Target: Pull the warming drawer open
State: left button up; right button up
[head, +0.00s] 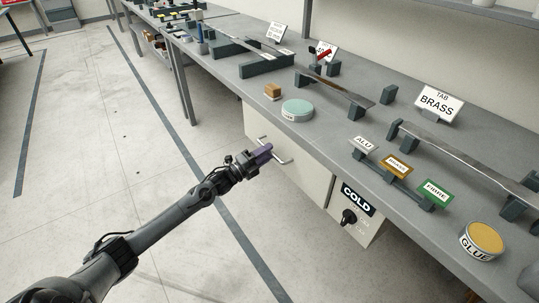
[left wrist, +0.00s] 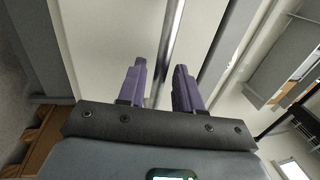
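The warming drawer has a pale front (head: 312,180) under the bench, with a bar handle (head: 284,160) on it. A COLD label (head: 357,199) and a black knob (head: 348,216) are on the panel to its right. My left gripper (head: 264,152) is at the handle, its purple fingers pointing toward the drawer front. In the left wrist view the fingers (left wrist: 160,78) are apart, and a metal bar (left wrist: 173,35) runs into the gap between them. I cannot tell whether either finger touches it. My right gripper is out of view.
The grey bench top (head: 330,130) overhangs the drawer. On it are a teal round tin (head: 297,110), a glue tin (head: 481,240), label stands such as the brass sign (head: 439,103), and long metal strips on supports. The floor (head: 130,160) left of the bench is clear.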

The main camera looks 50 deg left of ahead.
pick_arm(q)
jog(key=shift+x, duration=0.8)
grip_shut()
